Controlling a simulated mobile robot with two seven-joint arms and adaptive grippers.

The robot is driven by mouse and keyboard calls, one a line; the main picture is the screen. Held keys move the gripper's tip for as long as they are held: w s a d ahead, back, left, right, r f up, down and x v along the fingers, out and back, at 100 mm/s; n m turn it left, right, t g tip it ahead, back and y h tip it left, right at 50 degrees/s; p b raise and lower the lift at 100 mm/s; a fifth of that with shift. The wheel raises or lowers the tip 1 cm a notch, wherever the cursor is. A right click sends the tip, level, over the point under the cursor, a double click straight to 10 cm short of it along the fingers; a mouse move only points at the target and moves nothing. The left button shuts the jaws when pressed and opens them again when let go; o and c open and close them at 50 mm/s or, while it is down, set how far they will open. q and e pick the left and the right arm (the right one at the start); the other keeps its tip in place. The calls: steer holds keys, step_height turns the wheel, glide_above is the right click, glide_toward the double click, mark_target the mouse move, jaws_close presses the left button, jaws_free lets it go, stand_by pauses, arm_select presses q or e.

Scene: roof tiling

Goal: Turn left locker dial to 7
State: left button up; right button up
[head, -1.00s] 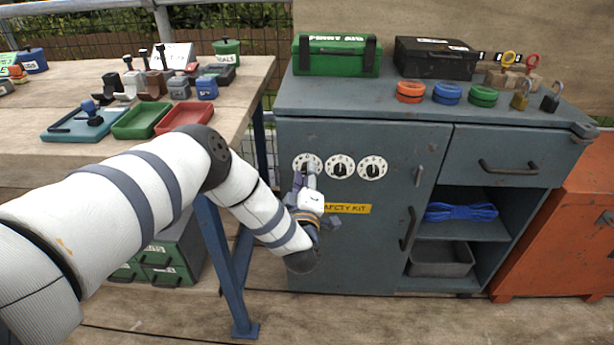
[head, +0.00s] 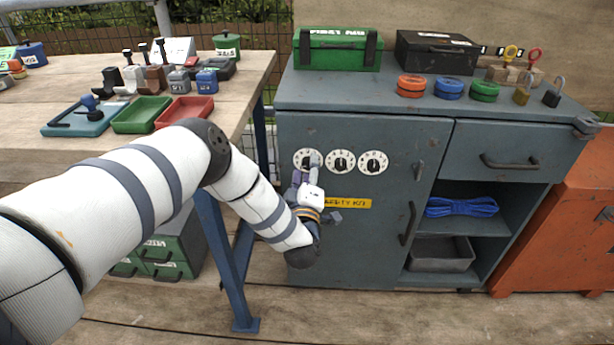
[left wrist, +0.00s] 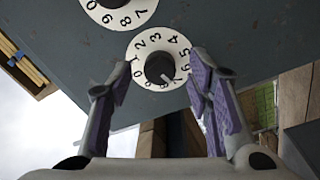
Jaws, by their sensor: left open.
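The left locker dial (head: 307,159) is a white numbered disc with a dark knob on the grey locker door, leftmost of three dials. My left gripper (head: 305,173) is just below and in front of it, partly covering its lower edge. In the left wrist view, a dial (left wrist: 158,68) lies ahead between the two open, purple-padded fingers of the gripper (left wrist: 160,83). Its dark knob has a white mark toward the lower right; the exact number is unclear. No finger visibly grips the knob. My right gripper is not in view.
The middle dial (head: 340,161) and right dial (head: 373,162) sit beside the left one. A yellow label (head: 350,203) and door handle (head: 408,224) are lower on the door. The wooden workbench (head: 60,151) with trays stands left of the locker.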

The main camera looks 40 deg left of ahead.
arm_select(q)
steer(key=v, duration=1.1)
steer(key=shift+s+d, duration=0.25)
steer(key=shift+s, duration=0.05)
steer(key=s+d+f+m+g+h+p, duration=0.2)
steer(key=s+d+f+m+g+h, duration=0.3)
steer(key=s, duration=0.4)
steer(key=s+d+f+m+g+h+p, duration=0.3)
steer(key=s+d+f+m+h, duration=0.15)
steer(key=s+m, duration=0.3)
steer(key=s+a+r+m+g+p, duration=0.1)
steer(key=s+m+g, duration=0.2)
steer(key=s, duration=1)
steer(key=s+a+r+m+g+p, duration=0.1)
steer(key=s+r+m+g, duration=0.1)
steer(key=s+g, duration=0.5)
steer(key=s+m, duration=0.1)
steer(key=s, duration=0.5)
steer(key=shift+s, duration=0.3)
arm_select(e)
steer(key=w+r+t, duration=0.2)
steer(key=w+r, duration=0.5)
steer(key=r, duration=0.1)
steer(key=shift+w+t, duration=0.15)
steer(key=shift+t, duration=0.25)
